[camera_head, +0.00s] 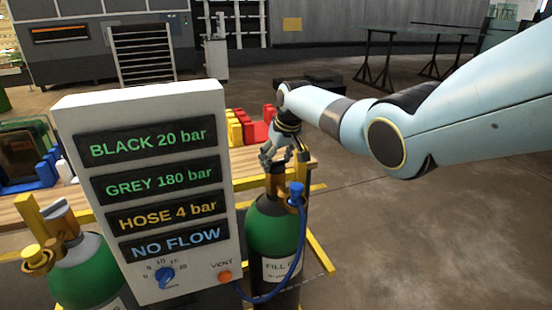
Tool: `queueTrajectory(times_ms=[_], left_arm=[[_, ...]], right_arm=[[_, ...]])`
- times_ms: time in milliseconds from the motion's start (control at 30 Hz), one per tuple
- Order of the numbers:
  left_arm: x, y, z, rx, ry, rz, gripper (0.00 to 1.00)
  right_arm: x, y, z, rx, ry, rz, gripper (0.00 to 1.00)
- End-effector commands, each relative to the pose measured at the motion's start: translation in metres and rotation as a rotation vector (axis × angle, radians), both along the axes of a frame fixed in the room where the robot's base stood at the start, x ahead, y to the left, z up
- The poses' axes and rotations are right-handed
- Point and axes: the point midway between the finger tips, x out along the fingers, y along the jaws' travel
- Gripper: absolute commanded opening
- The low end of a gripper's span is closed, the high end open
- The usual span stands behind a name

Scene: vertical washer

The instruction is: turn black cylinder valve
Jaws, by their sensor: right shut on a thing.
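My right gripper comes down from the upper right and is shut on the valve. A blue hose fitting (296,190) sits beside the valve, with a blue hose (300,255) running down to the panel. The white panel (70,110) reads BLACK 20 bar, GREY 180 bar, HOSE 4 bar and NO FLOW. My left gripper is out of view.
A second green cylinder (90,278) with a grey shoulder and yellow valve (38,258) stands at the left. The panel has a blue knob (165,276) and orange vent button (225,277). A wooden table (245,163) with coloured blocks is behind. Floor at right is clear.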

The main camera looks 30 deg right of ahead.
Motion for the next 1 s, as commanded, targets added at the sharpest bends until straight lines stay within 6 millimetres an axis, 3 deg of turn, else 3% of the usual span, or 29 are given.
queueTrajectory(times_ms=[500,1000], left_arm=[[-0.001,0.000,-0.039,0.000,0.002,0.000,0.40],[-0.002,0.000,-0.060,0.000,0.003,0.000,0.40]], right_arm=[[0.001,-0.003,-0.004,0.000,0.000,0.446,0.24],[0.001,-0.004,-0.001,-0.001,0.001,0.632,0.24]])
